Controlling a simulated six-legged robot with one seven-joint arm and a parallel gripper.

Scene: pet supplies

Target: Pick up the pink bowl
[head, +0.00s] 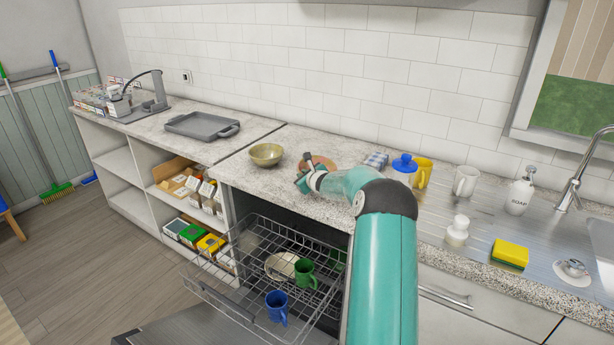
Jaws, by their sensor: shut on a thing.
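The pink bowl (318,160) shows as a salmon-pink rounded shape at the counter's back, just behind my gripper. Its lower part is hidden by my gripper and arm. My gripper (304,181) is small in the head view and looks shut at the bowl's near side. The exact contact is hidden, and I cannot tell whether the bowl rests on the counter or is raised.
An olive bowl (266,154) stands to the left on the counter (245,178). Below, an open dishwasher rack (240,290) holds mugs and a plate.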

